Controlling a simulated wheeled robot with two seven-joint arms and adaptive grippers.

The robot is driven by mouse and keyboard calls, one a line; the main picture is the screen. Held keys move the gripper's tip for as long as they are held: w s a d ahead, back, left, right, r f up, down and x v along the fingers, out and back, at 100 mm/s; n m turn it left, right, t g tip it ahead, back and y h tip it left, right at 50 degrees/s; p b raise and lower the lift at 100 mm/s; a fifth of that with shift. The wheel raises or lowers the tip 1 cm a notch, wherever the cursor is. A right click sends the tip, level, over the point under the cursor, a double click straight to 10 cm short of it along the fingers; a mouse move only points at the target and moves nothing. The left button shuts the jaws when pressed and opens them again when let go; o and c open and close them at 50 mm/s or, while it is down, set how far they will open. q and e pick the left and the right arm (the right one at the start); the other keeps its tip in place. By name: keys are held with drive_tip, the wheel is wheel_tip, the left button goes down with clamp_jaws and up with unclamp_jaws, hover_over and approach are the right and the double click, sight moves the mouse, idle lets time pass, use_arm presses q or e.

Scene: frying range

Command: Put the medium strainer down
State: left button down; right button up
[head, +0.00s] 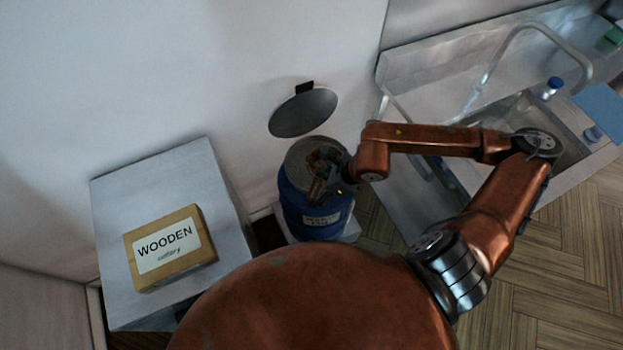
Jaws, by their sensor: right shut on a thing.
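My right gripper (322,176) is over the top of a blue drum (316,219) with a white label, in the middle of the head view. A round grey thing (302,153), which looks like the strainer, shows at the drum's top around the gripper. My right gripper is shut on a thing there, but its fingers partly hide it. I cannot tell whether the grey thing rests on the drum's rim or is held just above it. My left gripper is out of view.
A grey disc (303,112) with a black tab is at the wall behind the drum. A box labelled WOODEN cutlery (170,282) lies on a white cabinet (120,199) at left. A sink (575,150) with a tap (545,32) is at right. Wooden floor (545,270) shows at lower right.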

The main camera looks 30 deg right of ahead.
drive_tip(key=w+f, duration=0.2)
drive_tip(key=w+d+f, duration=0.1)
drive_tip(key=w+f, duration=0.3)
drive_tip(key=w, duration=0.1)
drive_tip(key=shift+d+f+b, duration=0.3)
drive_tip(key=shift+f, duration=0.05)
drive_tip(key=shift+w+f, duration=0.25)
drive_tip(key=shift+f, duration=0.05)
wheel_tip(320, 180, down, 3)
drive_tip(key=shift+s+r, duration=0.1)
drive_tip(key=o, duration=1.7)
drive_tip(key=shift+c, duration=0.2)
drive_tip(key=p+v, duration=0.1)
drive_tip(key=v, duration=1.1)
drive_tip(key=shift+r, duration=0.1)
